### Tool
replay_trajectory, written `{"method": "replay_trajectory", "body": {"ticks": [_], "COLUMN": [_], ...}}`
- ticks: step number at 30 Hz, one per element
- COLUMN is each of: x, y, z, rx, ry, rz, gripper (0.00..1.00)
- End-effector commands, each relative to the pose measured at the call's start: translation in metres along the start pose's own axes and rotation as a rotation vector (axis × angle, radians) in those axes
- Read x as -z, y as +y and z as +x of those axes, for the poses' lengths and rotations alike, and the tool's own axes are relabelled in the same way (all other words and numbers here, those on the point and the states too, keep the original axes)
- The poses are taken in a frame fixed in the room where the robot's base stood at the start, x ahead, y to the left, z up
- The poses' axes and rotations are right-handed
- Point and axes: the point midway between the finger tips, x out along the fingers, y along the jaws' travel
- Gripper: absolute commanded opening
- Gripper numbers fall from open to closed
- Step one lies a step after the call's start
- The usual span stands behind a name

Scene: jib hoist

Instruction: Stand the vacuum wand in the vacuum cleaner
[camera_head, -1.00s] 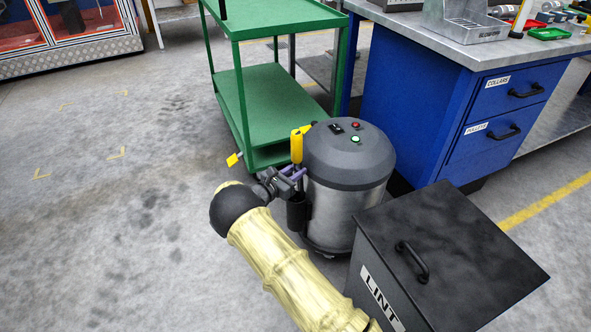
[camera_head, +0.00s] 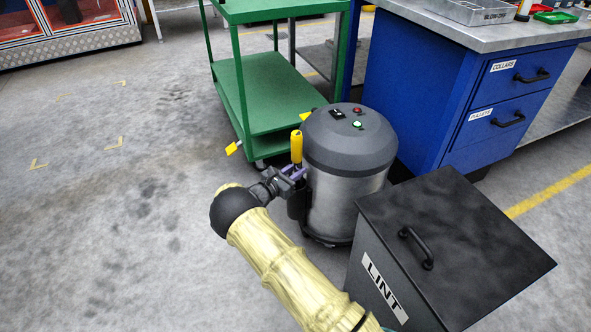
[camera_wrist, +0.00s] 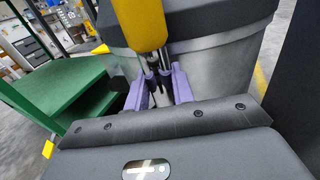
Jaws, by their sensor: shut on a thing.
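The vacuum cleaner (camera_head: 346,200) is a grey canister with a dark domed lid, standing on the floor. A black tube-shaped holder (camera_head: 297,206) is on its left side. The vacuum wand (camera_head: 297,147) has a yellow handle and a dark shaft, and looks about upright above the holder. My gripper (camera_head: 297,174) is shut on the wand's shaft just below the handle. In the wrist view the purple fingers flank the shaft, with the yellow handle (camera_wrist: 140,22) above them. The wand's lower end is hidden, so I cannot tell how deep it sits in the holder.
A black bin marked LINT (camera_head: 450,245) stands close to the right of the vacuum cleaner. A green trolley (camera_head: 262,100) is behind it, and a blue drawer bench (camera_head: 425,95) is at the back right. The floor at left is clear.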

Motion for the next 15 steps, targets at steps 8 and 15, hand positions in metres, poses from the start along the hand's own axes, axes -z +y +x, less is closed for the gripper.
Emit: {"method": "replay_trajectory", "body": {"ticks": [8,15], "x": [0.0003,0.0004], "y": [0.0002,0.0001], "z": [0.0001,0.0001], "rx": [0.000,0.000], "ry": [-0.002,-0.001], "rz": [0.001,0.000], "gripper": [0.00,0.50]}}
